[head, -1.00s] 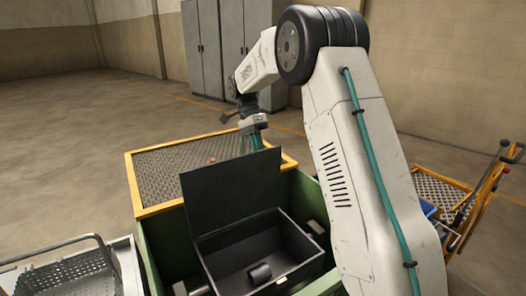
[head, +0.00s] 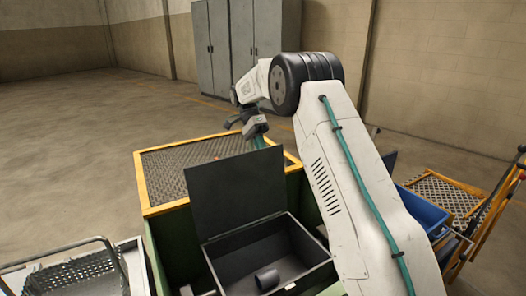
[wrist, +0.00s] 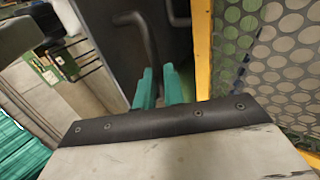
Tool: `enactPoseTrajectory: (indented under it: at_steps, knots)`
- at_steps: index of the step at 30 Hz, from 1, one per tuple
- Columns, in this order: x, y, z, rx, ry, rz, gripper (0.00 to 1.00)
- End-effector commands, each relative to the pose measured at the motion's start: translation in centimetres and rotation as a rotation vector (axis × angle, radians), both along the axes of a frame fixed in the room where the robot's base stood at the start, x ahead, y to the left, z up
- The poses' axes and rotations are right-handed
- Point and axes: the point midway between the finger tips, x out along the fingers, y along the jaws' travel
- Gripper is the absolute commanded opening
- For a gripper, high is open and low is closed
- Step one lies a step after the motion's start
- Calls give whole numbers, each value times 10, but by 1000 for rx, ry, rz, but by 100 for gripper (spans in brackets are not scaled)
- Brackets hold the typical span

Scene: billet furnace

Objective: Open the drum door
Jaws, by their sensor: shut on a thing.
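The drum door (head: 236,190) appears to be the flat dark panel standing upright at the back of an open black box (head: 306,264) in the green machine. A dark cylinder (head: 267,279) lies inside the box. My gripper (head: 259,141) reaches down behind the panel, its fingertips hidden by it in the head view. In the wrist view the teal fingers of my gripper (wrist: 163,86) are close together at a black bent handle (wrist: 143,32) on a dark panel (wrist: 105,35). The gripper is shut on this handle, though the exact contact is partly hidden.
An orange-framed mesh guard (head: 139,166) lies behind the panel; its mesh also shows right beside the fingers in the wrist view. A perforated basket (head: 82,280) stands left. A blue bin (head: 423,211) and an orange cart (head: 484,232) stand right. The floor behind is clear.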

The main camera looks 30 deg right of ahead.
Motion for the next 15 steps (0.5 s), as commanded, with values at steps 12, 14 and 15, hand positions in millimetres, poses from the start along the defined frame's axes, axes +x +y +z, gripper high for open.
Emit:
enactPoseTrajectory:
  at_steps: [12, 14, 15]
  knots:
    - [2, -1, 2, 1, -10, -1, 33]
    - [2, -1, 5, 1, -11, -1, 33]
    - [2, -1, 8, 1, -11, -1, 33]
